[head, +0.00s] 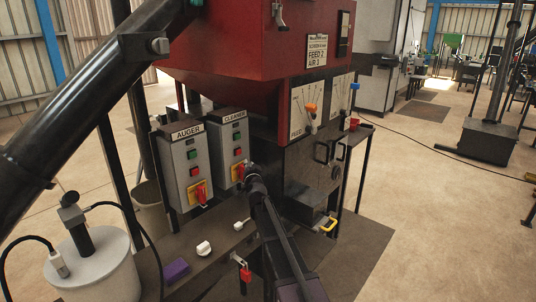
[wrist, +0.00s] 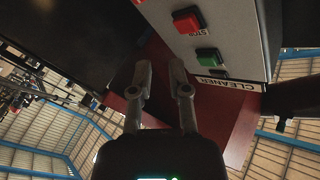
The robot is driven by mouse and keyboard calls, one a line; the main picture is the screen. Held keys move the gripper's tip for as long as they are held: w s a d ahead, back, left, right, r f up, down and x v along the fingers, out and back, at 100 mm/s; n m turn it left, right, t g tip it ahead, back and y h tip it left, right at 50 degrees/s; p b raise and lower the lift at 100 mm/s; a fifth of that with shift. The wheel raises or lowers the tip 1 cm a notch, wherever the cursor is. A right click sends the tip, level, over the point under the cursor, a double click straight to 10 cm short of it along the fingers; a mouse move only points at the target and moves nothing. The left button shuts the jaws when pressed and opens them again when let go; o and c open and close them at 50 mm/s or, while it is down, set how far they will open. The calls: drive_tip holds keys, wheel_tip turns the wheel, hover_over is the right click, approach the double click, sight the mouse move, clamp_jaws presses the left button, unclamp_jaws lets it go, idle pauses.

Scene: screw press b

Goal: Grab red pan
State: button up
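A small red object that looks like the red pan (head: 354,123) sits at the right side of the red machine in the head view, beside the front panel with the levers. It is small there, and I cannot make out its full shape. I cannot identify it in the wrist view. My gripper (wrist: 160,82) shows two fingers apart with nothing between them. In the head view, my arm's end (head: 253,178) is in front of the CLEANER control box (head: 229,140), left of and apart from the red object. The fingertips are not clear there.
The AUGER box (head: 184,162) stands left of the CLEANER box. A dark bench top (head: 215,265) below holds a purple block (head: 176,270) and white knobs. A pale canister (head: 95,270) stands at lower left. A thick black tube (head: 90,105) crosses the upper left. Open floor lies right.

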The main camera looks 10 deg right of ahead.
drive_tip(key=s+a+f+n+g+y+p, duration=0.1)
drive_tip(key=s+a+f+n+g+y, duration=0.1)
drive_tip(key=s+f+g, duration=0.3)
drive_tip(key=s+a+f+n+g+y+p, duration=0.1)
drive_tip(key=s+f+n, duration=0.15)
drive_tip(key=s, duration=0.45)
drive_tip(key=s+a+f+n+g+y, duration=0.2)
drive_tip(key=s+f+g, duration=0.1)
drive_tip(key=s, duration=0.3)
drive_tip(key=s+d+f+g+h, duration=0.1)
drive_tip(key=s+g, duration=0.2)
drive_tip(key=s, duration=0.5)
drive_tip(key=s+d+f+g+h+p, duration=0.1)
drive_tip(key=s+d+f+g, duration=0.1)
drive_tip(key=s, duration=0.6)
drive_tip(key=s+d+f+g+h+p, duration=0.1)
drive_tip(key=s+g, duration=0.3)
drive_tip(key=s, duration=0.4)
drive_tip(key=shift+d+f+n+g+h, duration=0.35)
drive_tip(key=shift+d+h, duration=0.15)
drive_tip(key=shift+d, duration=0.25)
drive_tip(key=shift+s, duration=0.15)
